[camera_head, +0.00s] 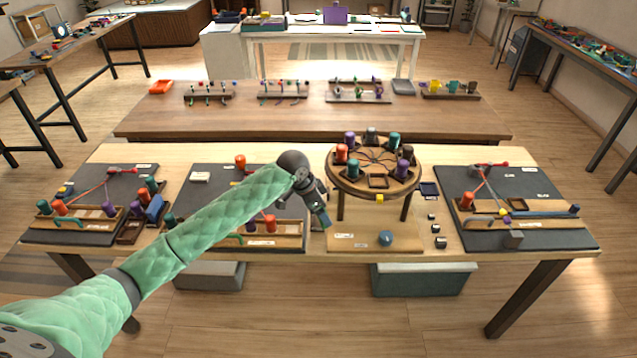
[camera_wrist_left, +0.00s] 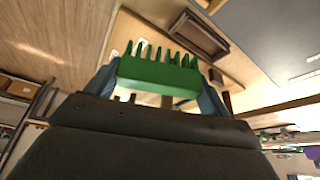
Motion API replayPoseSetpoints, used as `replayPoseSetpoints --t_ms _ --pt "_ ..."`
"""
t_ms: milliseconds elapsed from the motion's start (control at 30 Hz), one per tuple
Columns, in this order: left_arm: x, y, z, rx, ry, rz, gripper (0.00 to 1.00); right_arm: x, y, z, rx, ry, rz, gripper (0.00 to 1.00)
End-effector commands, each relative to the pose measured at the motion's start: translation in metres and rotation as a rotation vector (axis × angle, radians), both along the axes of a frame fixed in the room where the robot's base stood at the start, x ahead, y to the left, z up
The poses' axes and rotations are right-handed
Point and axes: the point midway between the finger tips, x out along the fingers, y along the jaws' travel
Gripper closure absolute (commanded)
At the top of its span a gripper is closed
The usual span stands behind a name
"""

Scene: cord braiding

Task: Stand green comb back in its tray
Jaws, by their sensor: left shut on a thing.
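My left gripper (camera_head: 322,218) reaches in from the left and points down over the table, just left of the round braiding stand (camera_head: 345,187). In the left wrist view, the gripper (camera_wrist_left: 158,82) is shut on the green comb (camera_wrist_left: 158,74), held across the fingers with its teeth pointing away from the palm. The comb is not discernible in the head view. A brown, open rectangular tray (camera_wrist_left: 200,38) shows beyond the comb teeth in the wrist view, apart from it; I cannot tell whether it is the comb's own. My right gripper is out of view.
The stand carries several coloured bobbins. A blue round object (camera_head: 386,238) lies on the board below it. Dark mats with cords and bobbins lie at left, middle and right (camera_head: 540,205). Small dark blocks (camera_head: 438,229) stand right of the stand.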

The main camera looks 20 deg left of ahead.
Motion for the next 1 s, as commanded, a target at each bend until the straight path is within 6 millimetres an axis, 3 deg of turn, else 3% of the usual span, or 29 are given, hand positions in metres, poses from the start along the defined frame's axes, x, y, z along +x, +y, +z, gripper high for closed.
replayPoseSetpoints --t_ms 100,333,633,1000 --pt "0.029 0.011 0.010 0.004 0.000 -0.149 0.41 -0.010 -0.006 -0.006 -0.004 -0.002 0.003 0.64" --pt "0.058 0.024 0.016 0.003 0.000 -0.317 0.41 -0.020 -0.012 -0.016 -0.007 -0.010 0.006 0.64" --pt "0.066 0.028 0.014 0.003 0.000 -0.364 0.41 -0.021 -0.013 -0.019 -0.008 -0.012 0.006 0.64" --pt "0.066 0.028 -0.002 0.002 -0.001 -0.362 0.41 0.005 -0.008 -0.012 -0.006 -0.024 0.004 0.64"
